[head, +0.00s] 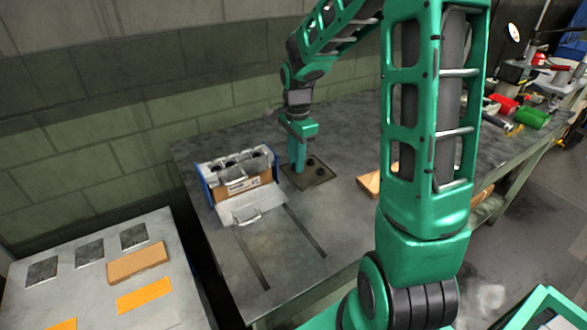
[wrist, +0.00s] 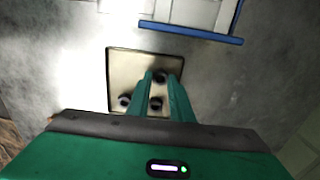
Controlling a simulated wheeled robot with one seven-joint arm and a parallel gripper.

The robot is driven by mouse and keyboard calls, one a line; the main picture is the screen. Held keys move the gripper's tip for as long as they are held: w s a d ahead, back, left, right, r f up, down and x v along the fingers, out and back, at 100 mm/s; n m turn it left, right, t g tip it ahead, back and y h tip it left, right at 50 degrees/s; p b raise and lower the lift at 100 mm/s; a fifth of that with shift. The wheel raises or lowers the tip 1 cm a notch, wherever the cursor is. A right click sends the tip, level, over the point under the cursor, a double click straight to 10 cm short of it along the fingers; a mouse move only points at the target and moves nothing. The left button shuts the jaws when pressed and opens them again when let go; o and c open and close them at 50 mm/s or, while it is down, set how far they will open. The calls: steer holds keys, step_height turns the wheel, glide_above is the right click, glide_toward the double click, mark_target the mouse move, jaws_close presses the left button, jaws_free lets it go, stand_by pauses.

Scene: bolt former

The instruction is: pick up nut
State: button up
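A square plate (wrist: 117,67) lies on the table, with three small dark round pieces on it that look like nuts. In the wrist view, one nut (wrist: 159,76) shows between my fingertips, another nut (wrist: 156,103) shows between the fingers nearer the palm, and a third nut (wrist: 124,100) is left of the left finger. My gripper (wrist: 160,80) points down over the plate with its fingers apart. I cannot tell whether they touch a nut. In the head view, my gripper (head: 299,168) is at the left part of the plate (head: 318,183).
A blue-edged box (head: 207,178) with grey parts stands just left of the plate. A brown block (head: 369,184) lies to the right. A lower table (head: 75,290) at left holds flat pieces. Tools and red and green items (head: 532,117) crowd the far right.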

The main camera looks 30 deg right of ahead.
jaws_close()
step_height(320, 180, up, 10)
stand_by(0.4)
